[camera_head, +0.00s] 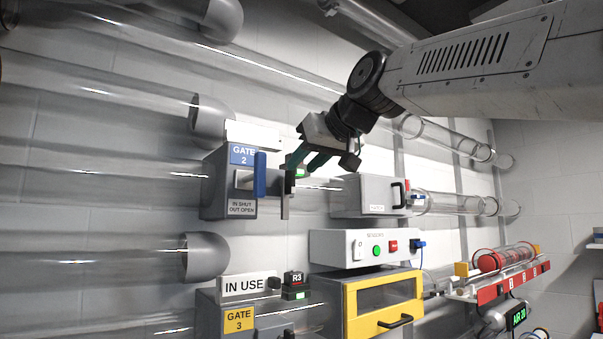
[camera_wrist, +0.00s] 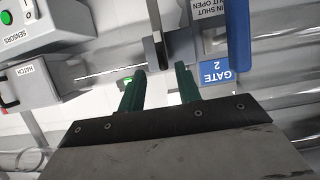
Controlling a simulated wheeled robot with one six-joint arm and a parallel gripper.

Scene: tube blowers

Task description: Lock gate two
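The gate two box (camera_head: 212,187) is grey, with a blue "GATE 2" label and an "IN SHUT OUT OPEN" plate. Its blue handle (camera_head: 260,174) stands out from the front; it also shows in the wrist view (camera_wrist: 238,35). A grey metal plate (camera_head: 285,198) stands upright to the right of the handle; it also shows in the wrist view (camera_wrist: 152,52). A small green light (camera_head: 300,171) is partly hidden behind my gripper (camera_head: 300,165). The teal fingers are apart and empty, close to the metal plate; contact cannot be told.
A grey hatch box (camera_head: 355,195) and a white sensors panel (camera_head: 345,248) are to the right. Below are the gate three box (camera_head: 238,320), its "IN USE" sign (camera_head: 248,285) and a yellow-framed drawer (camera_head: 385,302). Clear tubes (camera_head: 100,190) run along the wall.

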